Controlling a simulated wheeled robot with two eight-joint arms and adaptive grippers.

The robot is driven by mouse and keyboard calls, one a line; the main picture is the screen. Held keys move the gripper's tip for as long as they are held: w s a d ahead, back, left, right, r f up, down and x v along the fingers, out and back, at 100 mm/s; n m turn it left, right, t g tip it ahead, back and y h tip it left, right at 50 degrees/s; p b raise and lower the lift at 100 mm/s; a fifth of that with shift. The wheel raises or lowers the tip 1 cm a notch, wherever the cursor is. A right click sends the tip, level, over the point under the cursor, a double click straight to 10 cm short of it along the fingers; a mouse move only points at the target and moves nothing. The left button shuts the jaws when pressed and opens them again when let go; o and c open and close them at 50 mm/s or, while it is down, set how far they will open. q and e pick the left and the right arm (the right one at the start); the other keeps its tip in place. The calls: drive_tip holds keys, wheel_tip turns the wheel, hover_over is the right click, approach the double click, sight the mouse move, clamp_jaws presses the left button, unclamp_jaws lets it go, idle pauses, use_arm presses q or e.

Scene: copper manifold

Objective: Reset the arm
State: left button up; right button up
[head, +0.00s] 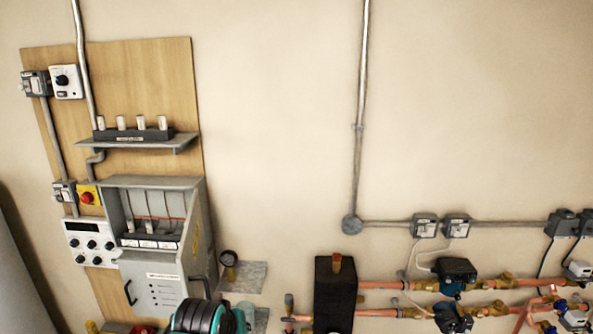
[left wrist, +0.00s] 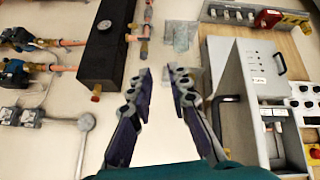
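My left gripper (left wrist: 158,75) shows in the left wrist view, which sees the wall upside down. Its two dark fingers are apart with nothing between them. They appear in front of the bare wall between the black manifold block (left wrist: 108,45) and the grey cabinet (left wrist: 222,75). A teal and black part of my arm shows at the bottom of the head view, in front of the cabinet's lower right; no fingers can be made out there. My right gripper is in neither view.
The grey cabinet (head: 150,281) with black handles hangs on a wooden board (head: 150,70). A shelf (head: 140,143) sits above it. The black block (head: 333,296) joins copper pipes (head: 394,284) with valves.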

use_arm(q)
drive_tip(key=s+a+f+b, duration=0.1)
drive_tip(key=s+f+b, duration=0.4)
drive_tip(key=f+b, duration=0.3)
drive_tip(key=s+a+f+m+b, duration=0.1)
drive_tip(key=s+f+b, duration=0.4)
drive_tip(key=f, duration=0.9)
drive_tip(key=s+a+f+m+b, duration=0.1)
drive_tip(key=s+f+b, duration=0.4)
drive_tip(key=f+b, duration=0.6)
drive_tip(key=shift+a+f+y, duration=0.3)
drive_tip(key=shift+a+f, duration=0.15)
drive_tip(key=shift+a, duration=0.3)
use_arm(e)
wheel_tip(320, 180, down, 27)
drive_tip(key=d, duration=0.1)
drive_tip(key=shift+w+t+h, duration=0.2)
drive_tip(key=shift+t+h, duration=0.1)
